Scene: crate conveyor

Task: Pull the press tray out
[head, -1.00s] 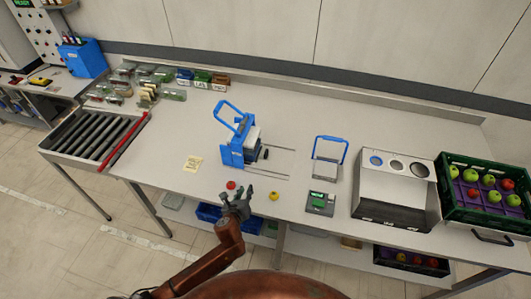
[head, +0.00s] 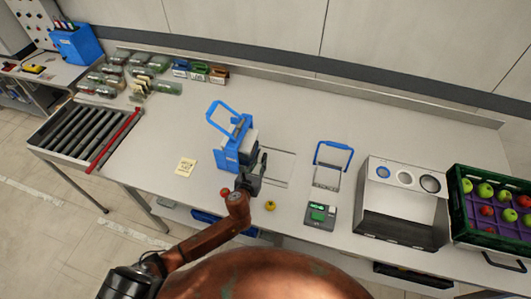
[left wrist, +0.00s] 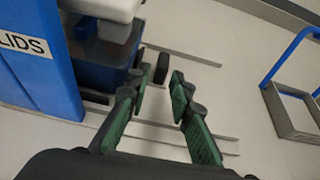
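The blue press (head: 228,153) stands mid-table with its blue lever raised. In the left wrist view its side (left wrist: 38,60) reads "LIDS". Its dark tray (left wrist: 97,72) sits inside under a pale block, with a black knob (left wrist: 161,68) at its front. Two thin rails (left wrist: 185,57) run out from it over the table. My left gripper (head: 257,168) is at the press's front right. In the left wrist view its green-padded fingers (left wrist: 157,88) are open and empty, with the knob just beyond and between the tips. My right gripper is out of view.
A yellow fruit (head: 270,206) and a red one (head: 225,191) lie near the front edge.

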